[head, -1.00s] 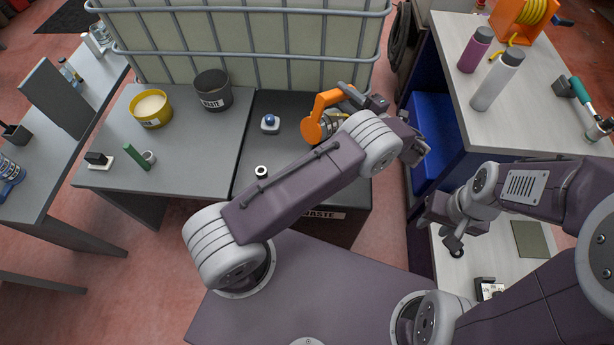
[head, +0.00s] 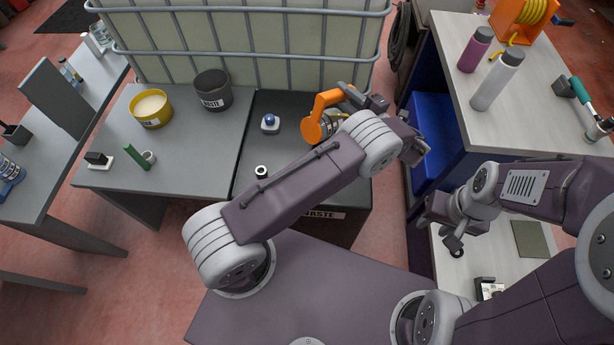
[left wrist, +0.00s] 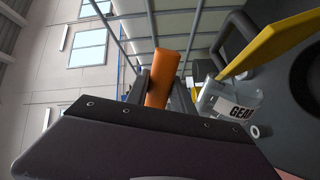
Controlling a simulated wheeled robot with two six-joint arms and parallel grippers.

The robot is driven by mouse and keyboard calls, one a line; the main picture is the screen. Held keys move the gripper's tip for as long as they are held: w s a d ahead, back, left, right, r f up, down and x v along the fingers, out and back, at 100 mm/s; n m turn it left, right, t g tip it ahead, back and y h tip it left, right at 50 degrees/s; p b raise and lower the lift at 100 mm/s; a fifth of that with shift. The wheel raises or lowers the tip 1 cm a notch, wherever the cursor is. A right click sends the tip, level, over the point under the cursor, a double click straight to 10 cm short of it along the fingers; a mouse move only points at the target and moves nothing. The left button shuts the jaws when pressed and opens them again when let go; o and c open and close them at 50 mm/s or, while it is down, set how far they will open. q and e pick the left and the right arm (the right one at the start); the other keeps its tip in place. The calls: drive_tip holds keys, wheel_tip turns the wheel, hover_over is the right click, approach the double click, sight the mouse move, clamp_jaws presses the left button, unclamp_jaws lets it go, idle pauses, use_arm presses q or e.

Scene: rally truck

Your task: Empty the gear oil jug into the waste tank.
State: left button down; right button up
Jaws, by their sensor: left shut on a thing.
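The gear oil jug has an orange handle (head: 326,101), and my left gripper (head: 352,96) is shut on it. In the left wrist view the orange handle (left wrist: 160,84) stands between the fingers (left wrist: 158,92), beside a pale body with a label starting "GEAR" (left wrist: 238,112). In the head view my left arm hides much of the jug. Its exact tilt, and whether it touches the top, cannot be told. Below it is the black waste tank (head: 276,104), its label (head: 325,214) partly covered; a small white-rimmed ring (head: 261,171) shows on its top. My right gripper (head: 447,232) is away to the right, its jaws unclear.
A blue-knobbed item (head: 270,122) stands on the black top. A caged tank (head: 250,55) stands behind. Bottles (head: 497,80) stand on the right bench.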

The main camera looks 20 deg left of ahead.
use_arm(q)
drive_tip(key=shift+r, duration=0.15)
drive_tip(key=shift+w+d+r+m+p, duration=0.15)
drive_tip(key=shift+w+d+r+m, duration=0.1)
drive_tip(key=shift+w+r, duration=0.15)
drive_tip(key=shift+w+d+r+m+p, duration=0.15)
drive_tip(key=shift+w+r+m, duration=0.1)
drive_tip(key=shift+r, duration=0.25)
use_arm(e)
drive_tip(key=shift+r, duration=0.3)
use_arm(q)
drive_tip(key=shift+w+r, duration=0.1)
drive_tip(key=shift+r, duration=0.05)
idle(0.9)
drive_tip(key=shift+w+d+r+m, duration=0.2)
drive_tip(key=shift+w+r+m, duration=0.15)
drive_tip(key=shift+r+m, duration=0.1)
drive_tip(key=shift+w+d+r+m+p, duration=0.25)
drive_tip(key=shift+w+r+m+p, duration=0.15)
drive_tip(key=shift+p, duration=0.9)
use_arm(e)
drive_tip(key=shift+r, duration=1.3)
